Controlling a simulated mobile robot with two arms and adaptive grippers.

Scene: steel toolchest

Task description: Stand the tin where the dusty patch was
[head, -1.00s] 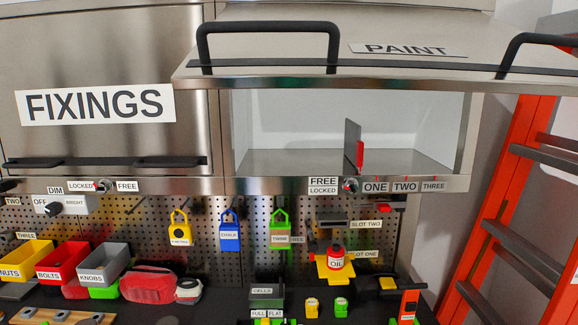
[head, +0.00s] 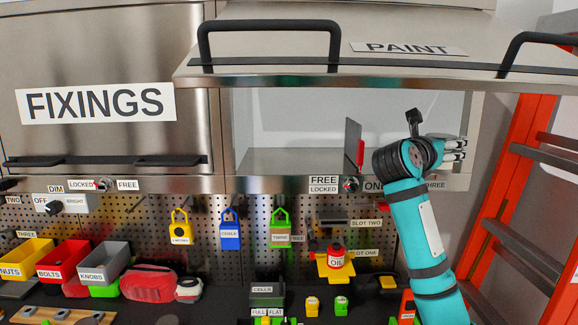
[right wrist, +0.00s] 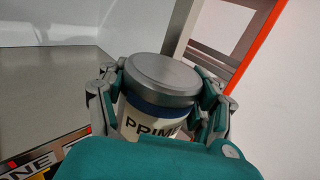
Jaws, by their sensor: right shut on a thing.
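My right gripper (head: 454,149) is raised at the right end of the open PAINT cabinet (head: 345,106). In the right wrist view the right gripper (right wrist: 160,96) is shut on a tin (right wrist: 158,82) with a grey lid, a blue band and a pale label reading "PRIM…". The tin looks upright, with fingers on both sides. I cannot make out the tin in the head view. The cabinet's bare grey shelf (right wrist: 55,82) lies to the left of the tin. No dusty patch can be made out on the visible shelf. My left gripper is out of view.
A thin upright divider (head: 352,143) with a red piece (head: 361,156) stands in the cabinet, left of my right wrist. The raised PAINT door (head: 400,62) overhangs the opening. An orange ladder (head: 505,180) stands at the right. The shelf left of the divider is clear.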

